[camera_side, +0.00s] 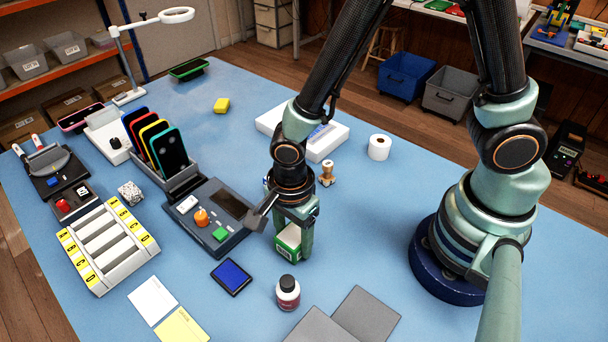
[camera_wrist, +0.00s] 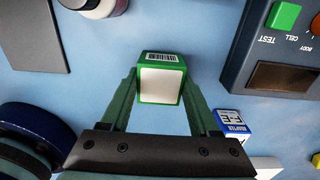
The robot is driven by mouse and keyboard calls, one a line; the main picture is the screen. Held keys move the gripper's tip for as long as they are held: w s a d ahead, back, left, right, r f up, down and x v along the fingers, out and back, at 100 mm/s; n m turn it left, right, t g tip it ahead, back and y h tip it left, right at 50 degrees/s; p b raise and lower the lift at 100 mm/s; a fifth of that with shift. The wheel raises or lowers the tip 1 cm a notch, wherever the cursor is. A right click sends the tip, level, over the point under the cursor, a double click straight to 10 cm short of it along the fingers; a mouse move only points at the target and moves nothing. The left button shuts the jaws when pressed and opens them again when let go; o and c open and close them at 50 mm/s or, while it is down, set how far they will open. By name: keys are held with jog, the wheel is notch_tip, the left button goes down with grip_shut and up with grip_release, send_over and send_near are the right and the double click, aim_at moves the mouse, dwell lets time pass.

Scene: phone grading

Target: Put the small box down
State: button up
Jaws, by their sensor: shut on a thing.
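The small box (camera_side: 289,240), green and white, is between the fingers of my gripper (camera_side: 293,245) in the side view, right of the dark test device. My gripper is shut on it. In the wrist view the small box (camera_wrist: 162,80) shows a white face with green edges and a barcode label, held between the fingertips of my gripper (camera_wrist: 162,90). Its lower end is close to the blue table top (camera_side: 360,240); I cannot tell whether it touches.
The test device (camera_side: 215,215) with coloured buttons stands left of the box. Grey mats (camera_side: 365,315) are at the front edge. A wooden stamp (camera_side: 327,174) stands behind. Bare table lies to the right.

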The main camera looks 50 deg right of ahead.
aim_at(293, 235)
jog(key=shift+f, duration=0.15)
jog(key=o, duration=1.4)
notch_tip(293, 235, up, 12)
jog(key=w+d+r+n+t, duration=0.1)
jog(key=d+r+n+t, duration=0.1)
jog(key=d+r+n, duration=0.2)
jog(key=w+d+r+n+t, duration=0.1)
jog(key=d+r+n, duration=0.3)
jog(key=d+n, duration=0.3)
jog(key=w+d+r+n+t, duration=0.1)
jog(key=d+r+n+t, duration=0.1)
jog(key=d+r+n, duration=0.2)
jog(key=shift+w+d+r+n+t, duration=0.1)
jog(key=shift+w+d+n+t, duration=0.05)
jog(key=shift+d+n, duration=0.5)
jog(key=shift+w+d+n+t, duration=0.15)
jog(key=shift+d+n, duration=0.25)
jog(key=shift+n, duration=0.45)
